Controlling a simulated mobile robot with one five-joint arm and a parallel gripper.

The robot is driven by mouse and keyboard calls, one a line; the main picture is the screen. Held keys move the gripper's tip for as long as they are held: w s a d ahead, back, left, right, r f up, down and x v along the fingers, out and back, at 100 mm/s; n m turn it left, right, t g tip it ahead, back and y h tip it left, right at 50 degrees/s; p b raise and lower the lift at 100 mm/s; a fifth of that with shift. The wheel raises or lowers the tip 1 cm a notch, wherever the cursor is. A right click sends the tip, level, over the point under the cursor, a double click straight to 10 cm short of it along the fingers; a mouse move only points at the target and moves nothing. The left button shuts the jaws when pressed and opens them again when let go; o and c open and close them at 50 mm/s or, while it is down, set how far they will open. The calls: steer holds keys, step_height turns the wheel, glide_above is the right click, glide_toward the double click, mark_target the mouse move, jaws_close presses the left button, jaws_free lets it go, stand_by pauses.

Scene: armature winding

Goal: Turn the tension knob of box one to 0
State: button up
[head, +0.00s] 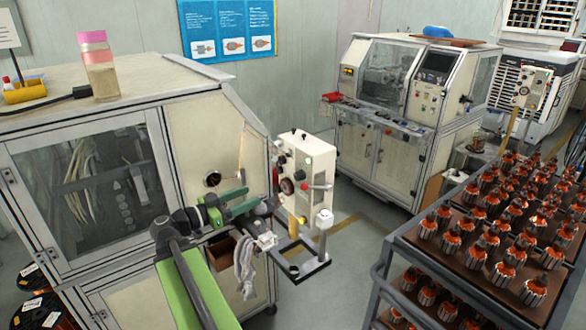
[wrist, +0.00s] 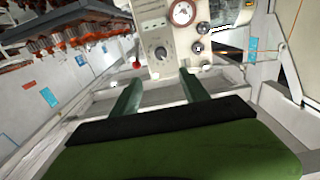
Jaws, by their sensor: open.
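A pale control box (head: 312,165) stands on a post beside the near machine; a similar box (head: 530,88) stands far right. I cannot read which is box one. In the wrist view the near box (wrist: 148,22) shows a round grey knob (wrist: 160,53) with a dial plate, a red-rimmed gauge (wrist: 183,12) and dark round knobs (wrist: 198,47) at the right. I cannot read the knob's setting. My gripper (head: 258,201) is left of the near box. In the wrist view its green fingers (wrist: 160,79) are apart and empty, below the grey knob and not touching it.
The near machine (head: 185,110) with its windowed cabinet stands close on the left of my arm. A dark frame (head: 300,268) sits low under the box. A rack (head: 400,262) of copper-wound armatures is at the right. Grey floor (head: 350,275) lies between.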

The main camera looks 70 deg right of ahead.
mark_target(296, 178)
steer(key=x, duration=1.7)
steer(key=shift+d, duration=0.15)
